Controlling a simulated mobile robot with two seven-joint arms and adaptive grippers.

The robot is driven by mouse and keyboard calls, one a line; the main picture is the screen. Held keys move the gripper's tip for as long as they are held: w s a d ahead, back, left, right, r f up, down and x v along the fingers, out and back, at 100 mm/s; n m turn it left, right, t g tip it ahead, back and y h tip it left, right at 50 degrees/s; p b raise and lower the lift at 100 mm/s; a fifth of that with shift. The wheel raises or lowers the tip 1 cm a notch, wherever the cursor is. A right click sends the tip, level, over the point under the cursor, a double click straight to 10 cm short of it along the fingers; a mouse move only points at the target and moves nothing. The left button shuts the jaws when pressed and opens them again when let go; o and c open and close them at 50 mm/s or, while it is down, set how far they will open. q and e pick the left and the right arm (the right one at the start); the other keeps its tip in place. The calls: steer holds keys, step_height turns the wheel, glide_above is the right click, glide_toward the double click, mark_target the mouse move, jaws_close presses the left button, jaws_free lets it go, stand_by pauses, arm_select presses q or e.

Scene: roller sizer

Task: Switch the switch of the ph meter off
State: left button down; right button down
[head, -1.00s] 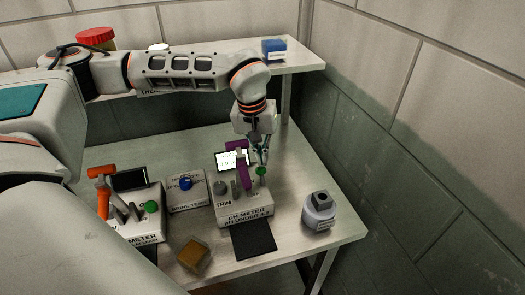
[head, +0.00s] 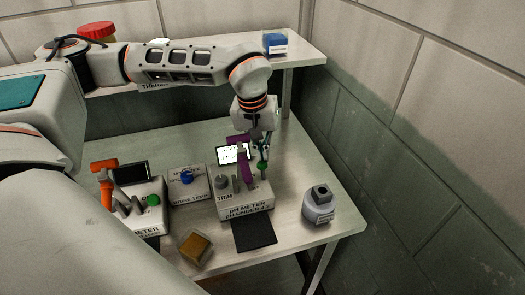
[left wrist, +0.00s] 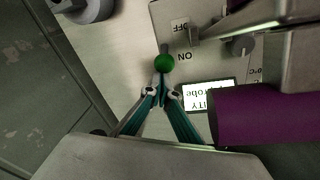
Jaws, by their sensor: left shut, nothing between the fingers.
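The pH meter (head: 258,205) is a pale box on the bench, with its name on the front, a lit screen (head: 234,154) and a purple-handled probe (head: 243,160). Its switch has a green ball knob (head: 263,168), also in the left wrist view (left wrist: 164,63). There the knob lies beside the ON label (left wrist: 185,57), with the OFF label (left wrist: 180,27) farther up. My left gripper (head: 264,158) is shut and empty, its fingertips (left wrist: 162,92) right by the knob on the screen side. I cannot tell whether they touch. My right gripper is not in view.
A second meter (head: 140,218) with an orange-handled probe and green knob (head: 153,200) stands at left. Between them is a box with a blue knob (head: 187,177). A grey bottle (head: 319,205) stands right, an amber block (head: 194,248) in front. A shelf (head: 302,58) runs behind.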

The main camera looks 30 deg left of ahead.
arm_select(q)
steer(key=shift+r+p, duration=0.8)
steer(key=shift+p, duration=0.05)
steer(key=shift+r, duration=0.3)
step_height(320, 180, up, 11)
steer(key=s, duration=0.1)
steer(key=shift+s+a+r, duration=0.15)
steer(key=shift+s+a, duration=0.15)
steer(key=shift+s, duration=0.1)
